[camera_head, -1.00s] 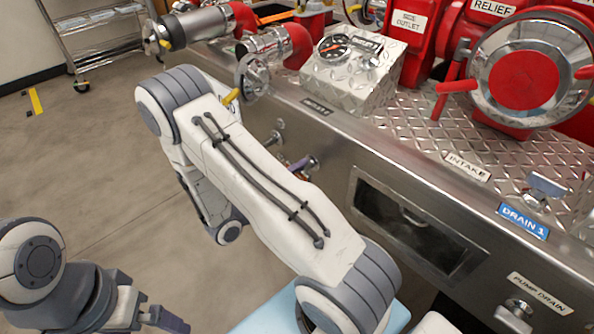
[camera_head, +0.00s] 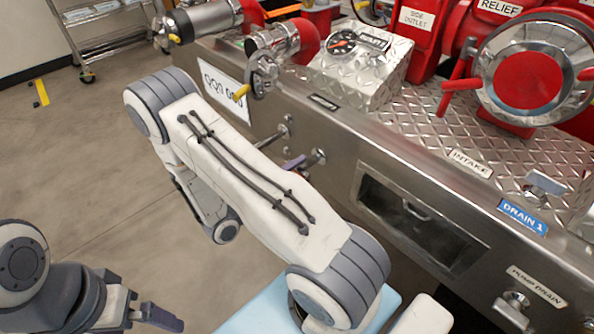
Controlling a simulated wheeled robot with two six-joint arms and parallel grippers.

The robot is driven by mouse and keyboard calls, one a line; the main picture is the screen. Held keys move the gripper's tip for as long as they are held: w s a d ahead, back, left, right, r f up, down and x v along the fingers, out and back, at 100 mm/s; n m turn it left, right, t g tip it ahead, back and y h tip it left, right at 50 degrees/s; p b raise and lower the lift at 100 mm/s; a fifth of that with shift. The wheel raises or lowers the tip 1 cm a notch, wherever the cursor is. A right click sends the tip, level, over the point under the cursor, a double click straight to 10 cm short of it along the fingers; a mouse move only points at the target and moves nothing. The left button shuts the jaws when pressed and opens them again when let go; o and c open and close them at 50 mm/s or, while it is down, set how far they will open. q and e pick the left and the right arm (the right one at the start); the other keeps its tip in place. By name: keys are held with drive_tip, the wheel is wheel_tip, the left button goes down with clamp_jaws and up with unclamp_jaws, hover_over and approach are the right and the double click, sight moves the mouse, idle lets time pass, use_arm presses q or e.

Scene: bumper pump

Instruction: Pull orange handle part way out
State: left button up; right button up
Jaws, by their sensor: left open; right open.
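I cannot clearly make out an orange handle on the pump panel (camera_head: 335,150); my large white arm covers part of the panel's left side. A silver knob (camera_head: 318,157) sticks out of the panel beside the arm. A purple-grey finger, seemingly of my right gripper (camera_head: 296,163), shows just left of this knob. The rest of that gripper is hidden behind the arm, and I see nothing held. My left gripper (camera_head: 148,303) is at the lower left, over the floor, open and empty, well away from the panel.
A red-centred wheel (camera_head: 528,85) stands on the diamond-plate top at right. Below it are a recessed dark window (camera_head: 415,220) and a drain knob (camera_head: 512,305).

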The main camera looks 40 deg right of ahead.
drive_tip(key=a+p, duration=0.1)
drive_tip(key=a, duration=0.9)
drive_tip(key=shift+p, duration=0.35)
drive_tip(key=shift+a, duration=0.1)
drive_tip(key=s+a+r+m+y, duration=0.4)
drive_tip(key=a+m+y, duration=0.25)
drive_tip(key=m, duration=0.25)
drive_tip(key=s+a+r+m+y, duration=0.55)
drive_tip(key=a+m, duration=0.25)
drive_tip(key=m, duration=0.2)
drive_tip(key=s+a+r+m+y, duration=0.3)
drive_tip(key=s+a+m+y, duration=0.1)
drive_tip(key=a+m+y, duration=0.4)
wheel_tip(320, 180, up, 27)
drive_tip(key=m+h+p, duration=0.1)
drive_tip(key=p, duration=2.5)
drive_tip(key=shift+w+d+m, duration=0.15)
drive_tip(key=shift+d+m, duration=0.1)
drive_tip(key=shift+m, duration=0.15)
